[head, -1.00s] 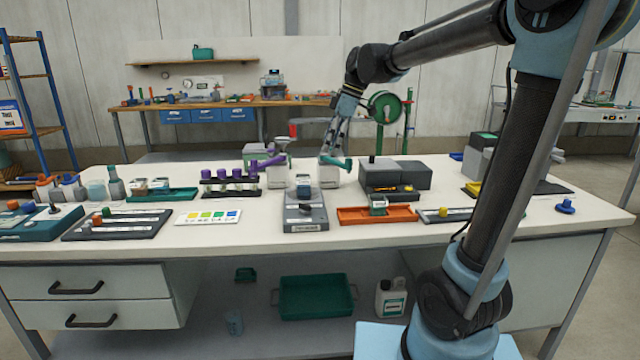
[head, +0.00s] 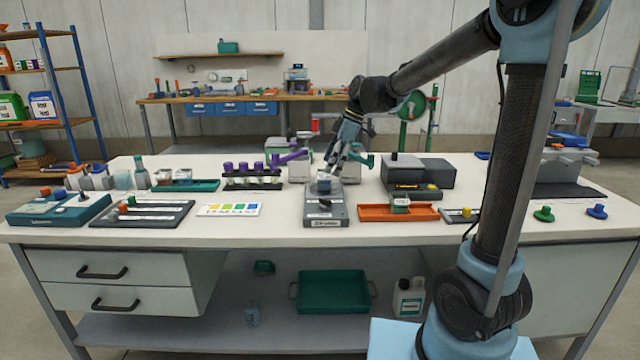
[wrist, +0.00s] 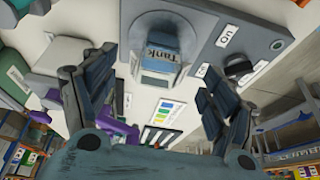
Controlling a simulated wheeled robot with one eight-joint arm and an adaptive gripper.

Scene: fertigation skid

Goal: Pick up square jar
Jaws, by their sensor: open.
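The square jar (head: 324,184) is small, with a blue-grey top and pale lower part. It stands on the round plate of a grey scale-like device (head: 326,210) near the middle of the bench. In the wrist view the jar (wrist: 160,50) shows a label reading "Tank" and lies ahead of and between the fingers. My gripper (head: 332,170) is just above and behind the jar in the head view. In the wrist view my gripper (wrist: 155,90) is open, one finger on each side, with nothing between the pads. Whether a finger touches the jar cannot be told.
An orange tray (head: 375,213) lies right of the device, and dark grey blocks (head: 435,172) stand behind it. A purple-capped rack (head: 250,180) and a colour card (head: 230,210) are to the left. White bench top is clear at the front.

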